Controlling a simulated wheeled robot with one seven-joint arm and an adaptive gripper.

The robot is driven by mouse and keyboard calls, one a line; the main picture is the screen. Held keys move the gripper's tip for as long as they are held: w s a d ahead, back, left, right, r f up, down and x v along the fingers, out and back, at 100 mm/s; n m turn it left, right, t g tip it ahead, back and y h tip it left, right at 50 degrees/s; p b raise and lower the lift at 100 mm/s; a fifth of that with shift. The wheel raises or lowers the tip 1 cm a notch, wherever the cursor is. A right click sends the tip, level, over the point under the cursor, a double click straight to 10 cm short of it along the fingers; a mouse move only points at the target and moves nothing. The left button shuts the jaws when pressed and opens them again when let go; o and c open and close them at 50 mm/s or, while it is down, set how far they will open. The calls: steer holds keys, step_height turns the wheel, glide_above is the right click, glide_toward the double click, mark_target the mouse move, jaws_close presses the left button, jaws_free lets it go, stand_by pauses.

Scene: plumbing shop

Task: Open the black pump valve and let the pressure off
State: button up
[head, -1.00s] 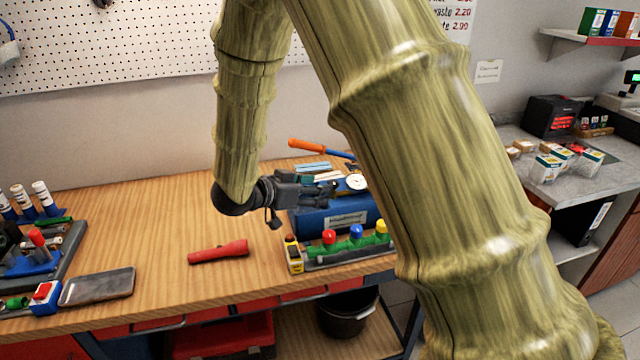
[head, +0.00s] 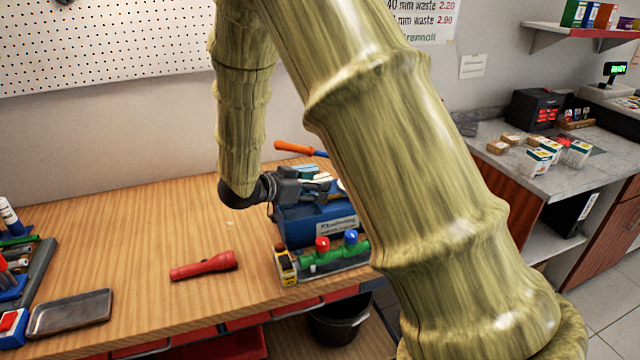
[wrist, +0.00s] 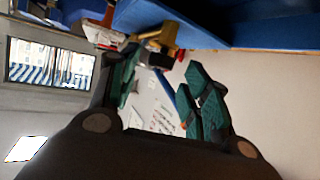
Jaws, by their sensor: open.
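The blue pump (head: 300,228) stands on the wooden bench, partly hidden behind my arm. Its lever has an orange grip (head: 293,147) that sticks up to the left. My gripper (head: 318,184) is at the top of the pump, its fingers pointing right and open. In the wrist view the teal fingers (wrist: 162,88) are spread apart with nothing clearly between them. Beyond them are a brass fitting (wrist: 160,38) and a small dark block (wrist: 159,58) beside it, under the blue body. I cannot tell whether this block is the black valve, nor whether a finger touches it.
A green manifold (head: 325,256) with red and blue caps stands in front of the pump. A yellow and black device (head: 286,266) is at its left end. A red flashlight (head: 203,265) and a dark tray (head: 70,313) lie on the bench. Bare wood lies left of the pump.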

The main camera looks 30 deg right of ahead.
steer(key=shift+x, duration=1.4)
steer(key=c, duration=1)
